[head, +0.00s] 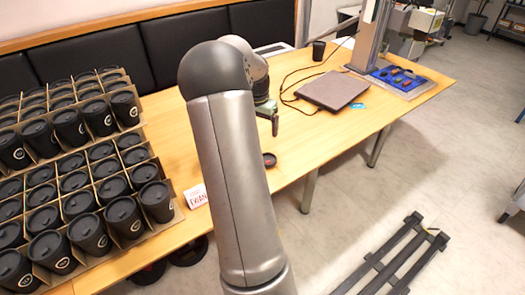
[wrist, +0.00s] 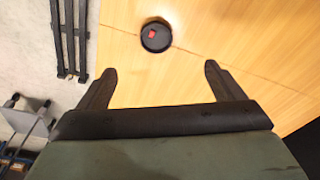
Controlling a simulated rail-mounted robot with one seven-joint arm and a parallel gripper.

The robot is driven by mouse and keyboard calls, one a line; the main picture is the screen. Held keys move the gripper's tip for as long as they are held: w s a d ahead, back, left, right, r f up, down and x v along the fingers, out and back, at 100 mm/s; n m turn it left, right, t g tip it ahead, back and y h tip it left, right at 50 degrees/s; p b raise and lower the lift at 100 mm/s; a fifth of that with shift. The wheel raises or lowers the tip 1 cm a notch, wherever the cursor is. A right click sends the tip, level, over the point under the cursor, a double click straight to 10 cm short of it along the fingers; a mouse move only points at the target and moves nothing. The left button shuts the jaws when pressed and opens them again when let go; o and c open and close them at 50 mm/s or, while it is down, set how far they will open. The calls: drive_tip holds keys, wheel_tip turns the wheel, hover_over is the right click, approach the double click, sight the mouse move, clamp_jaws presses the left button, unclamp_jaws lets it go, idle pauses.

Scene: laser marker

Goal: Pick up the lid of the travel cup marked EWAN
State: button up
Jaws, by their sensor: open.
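A small round black lid (head: 269,159) lies on the wooden table near its front edge, to the right of my arm. In the wrist view the lid (wrist: 156,36) is black with a small red mark inside it. My gripper (wrist: 160,70) is open and empty, its two fingers wide apart. The lid lies beyond the fingertips and roughly centred between them, not touched. In the head view my gripper (head: 272,118) is partly hidden behind my arm, above the table. I cannot read a name on any cup.
Cardboard crates of black lidded cups (head: 75,182) fill the table's left side. A white card (head: 196,196) with red letters, seemingly EWAN, stands beside them. A closed laptop (head: 333,91), a black cup (head: 319,50) and a machine with a blue bed (head: 402,80) are farther right. Table around the lid is clear.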

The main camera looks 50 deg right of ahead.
drive_tip(key=p, duration=0.1)
hover_over(268, 160)
drive_tip(key=a, duration=0.1)
drive_tip(key=f, duration=1.1)
drive_tip(key=shift+a+f, duration=0.2)
drive_tip(key=shift+f, duration=0.2)
drive_tip(key=shift+s+d+f+p, duration=0.15)
drive_tip(key=shift+f+p, duration=0.15)
drive_tip(key=shift+f, duration=0.6)
drive_tip(key=shift+w+d+f+p, duration=0.1)
drive_tip(key=shift+f+p, duration=0.25)
drive_tip(key=shift+f, duration=0.55)
drive_tip(key=shift+s+d+f+p, duration=0.15)
drive_tip(key=shift+f+p, duration=0.15)
drive_tip(key=shift+f, duration=0.6)
drive_tip(key=shift+w, duration=0.1)
drive_tip(key=c, duration=1)
